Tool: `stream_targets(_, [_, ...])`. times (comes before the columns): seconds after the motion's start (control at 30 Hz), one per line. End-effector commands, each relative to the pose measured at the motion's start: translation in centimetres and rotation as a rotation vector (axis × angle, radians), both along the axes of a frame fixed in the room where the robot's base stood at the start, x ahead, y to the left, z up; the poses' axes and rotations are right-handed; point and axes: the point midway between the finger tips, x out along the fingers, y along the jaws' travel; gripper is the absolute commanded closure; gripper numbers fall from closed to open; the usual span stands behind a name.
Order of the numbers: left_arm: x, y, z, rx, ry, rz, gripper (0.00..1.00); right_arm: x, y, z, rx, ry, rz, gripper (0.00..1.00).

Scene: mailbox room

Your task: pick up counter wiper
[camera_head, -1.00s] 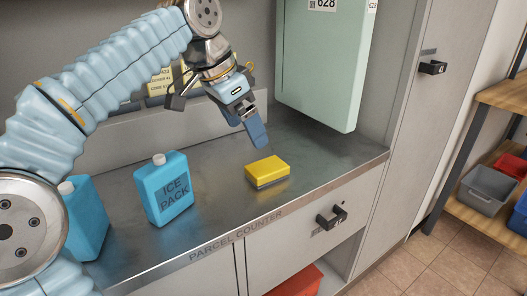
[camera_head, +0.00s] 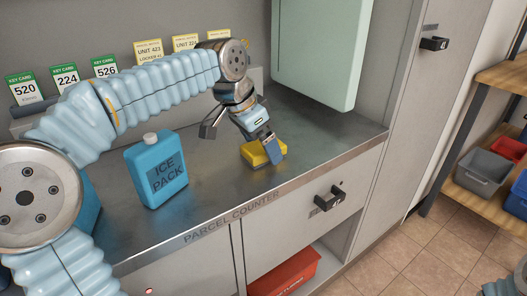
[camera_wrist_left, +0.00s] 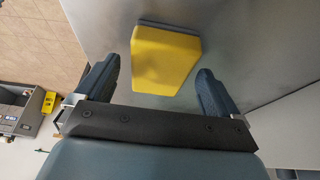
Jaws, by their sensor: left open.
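The counter wiper is a yellow block (camera_head: 254,153) with a grey underside, lying on the metal parcel counter (camera_head: 215,195). My left gripper (camera_head: 262,150) is at it from above, and its blue fingers partly hide the wiper in the head view. In the left wrist view, the yellow wiper (camera_wrist_left: 165,60) lies between and just ahead of the two open fingers (camera_wrist_left: 158,88), with a gap on both sides. It is not gripped. My right gripper is not in view.
A blue ice pack (camera_head: 157,172) stands upright left of the wiper. Key cards (camera_head: 65,78) stand along the back ledge. A pale green box (camera_head: 318,50) hangs over the counter at the back right. The front drawer has a black handle (camera_head: 329,198).

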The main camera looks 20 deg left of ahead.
Motion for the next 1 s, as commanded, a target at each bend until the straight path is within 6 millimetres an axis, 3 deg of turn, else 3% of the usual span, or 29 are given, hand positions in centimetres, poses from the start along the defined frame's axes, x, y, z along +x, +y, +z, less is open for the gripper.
stream_targets(0.27, [0.2, -0.1, -0.5, 0.000, -0.001, 0.000, 0.04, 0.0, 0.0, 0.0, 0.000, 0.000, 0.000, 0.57])
stream_targets(0.67, [0.2, -0.1, -0.5, 0.000, -0.002, 0.000, 0.61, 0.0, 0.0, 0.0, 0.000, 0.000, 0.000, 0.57])
stream_targets(0.87, [0.2, -0.1, -0.4, 0.000, -0.002, 0.000, 0.61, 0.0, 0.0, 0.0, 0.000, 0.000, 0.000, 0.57])
stream_targets(1.0, [0.2, -0.1, 0.7, -0.001, -0.003, 0.000, 0.61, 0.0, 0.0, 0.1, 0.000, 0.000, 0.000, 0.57])
